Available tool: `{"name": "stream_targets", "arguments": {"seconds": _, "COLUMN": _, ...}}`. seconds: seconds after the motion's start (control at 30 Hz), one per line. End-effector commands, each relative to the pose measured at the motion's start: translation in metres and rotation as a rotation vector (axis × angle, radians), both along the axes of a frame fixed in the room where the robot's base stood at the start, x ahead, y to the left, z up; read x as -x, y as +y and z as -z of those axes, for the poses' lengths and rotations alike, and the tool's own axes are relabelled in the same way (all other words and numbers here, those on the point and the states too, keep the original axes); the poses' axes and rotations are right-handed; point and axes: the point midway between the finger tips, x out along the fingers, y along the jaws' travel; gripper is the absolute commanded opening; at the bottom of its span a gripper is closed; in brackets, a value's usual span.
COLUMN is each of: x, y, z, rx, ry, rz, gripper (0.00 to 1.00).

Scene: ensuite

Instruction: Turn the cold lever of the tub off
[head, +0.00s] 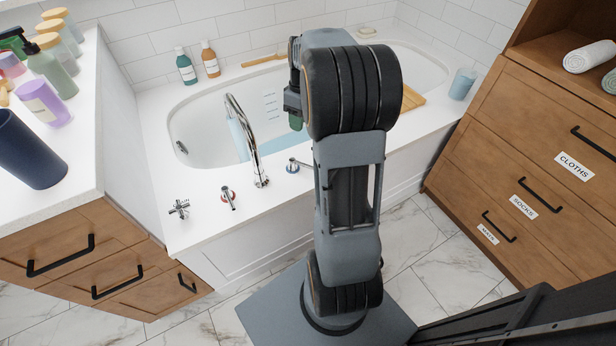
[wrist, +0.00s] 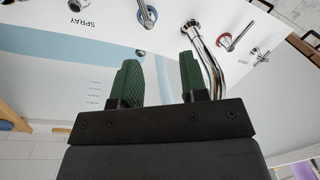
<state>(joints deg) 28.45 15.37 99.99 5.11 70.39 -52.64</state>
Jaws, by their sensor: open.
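The cold lever (head: 293,166), a chrome handle with a blue ring, stands on the tub's front rim, right of the tall curved spout (head: 250,140). In the head view my arm stands just right of it. In the wrist view the cold lever (wrist: 147,15) shows at the top, beyond my fingertips and apart from them. My gripper (wrist: 160,65) is open and empty, its two green fingers spread. In the head view one green finger (head: 296,121) shows over the tub; the rest of the gripper is mostly hidden behind my arm.
A red-ringed lever (head: 228,197) and a cross handle (head: 179,208) stand left of the spout. The wrist view shows a "SPRAY" label (wrist: 78,22) on the rim. Bottles (head: 186,66) stand on the far rim. A wooden drawer unit (head: 530,150) is at right.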

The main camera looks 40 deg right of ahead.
Motion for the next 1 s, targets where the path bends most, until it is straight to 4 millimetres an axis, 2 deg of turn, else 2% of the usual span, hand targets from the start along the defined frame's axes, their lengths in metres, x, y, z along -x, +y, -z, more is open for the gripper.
{"name": "stream_targets", "arguments": {"seconds": 0.03, "x": -0.002, "y": -0.014, "z": 0.026, "rx": -0.016, "ry": 0.013, "rz": -0.013, "gripper": 0.40}}
{"name": "stream_targets", "arguments": {"seconds": 0.13, "x": -0.005, "y": -0.031, "z": 0.045, "rx": -0.041, "ry": 0.023, "rz": -0.043, "gripper": 0.40}}
{"name": "stream_targets", "arguments": {"seconds": 0.27, "x": -0.005, "y": -0.041, "z": 0.061, "rx": -0.059, "ry": 0.030, "rz": -0.062, "gripper": 0.40}}
{"name": "stream_targets", "arguments": {"seconds": 0.47, "x": -0.002, "y": -0.039, "z": 0.092, "rx": -0.062, "ry": 0.031, "rz": -0.066, "gripper": 0.40}}
{"name": "stream_targets", "arguments": {"seconds": 0.8, "x": 0.003, "y": -0.027, "z": 0.154, "rx": -0.061, "ry": 0.031, "rz": -0.066, "gripper": 0.40}}
{"name": "stream_targets", "arguments": {"seconds": 1.0, "x": 0.005, "y": -0.023, "z": 0.178, "rx": -0.060, "ry": 0.030, "rz": -0.066, "gripper": 0.40}}
